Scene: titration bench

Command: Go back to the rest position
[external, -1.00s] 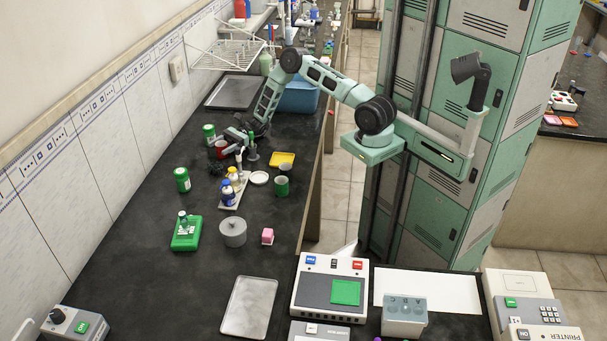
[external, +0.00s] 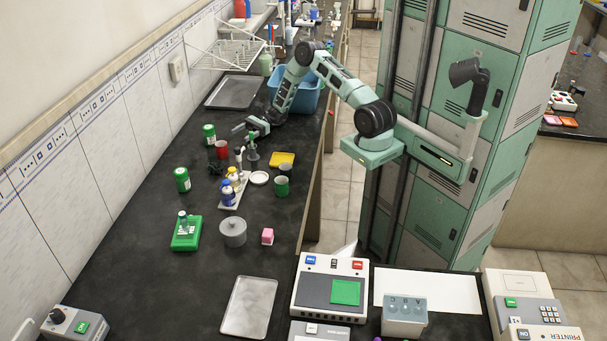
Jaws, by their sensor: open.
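My gripper (external: 240,130) is open and empty above the dark bench, at the end of my bent arm. It is behind the red cup (external: 222,149) and the burette stand (external: 252,155), apart from both as far as I can see. My wrist is in front of the blue basin (external: 308,96) and hides part of it.
Green-labelled bottles (external: 182,180), a white rack of small bottles (external: 231,199), a green mug (external: 282,187), a yellow tray (external: 283,159) and a grey pot (external: 233,233) stand on the bench. A wire drying rack (external: 228,54) hangs on the wall.

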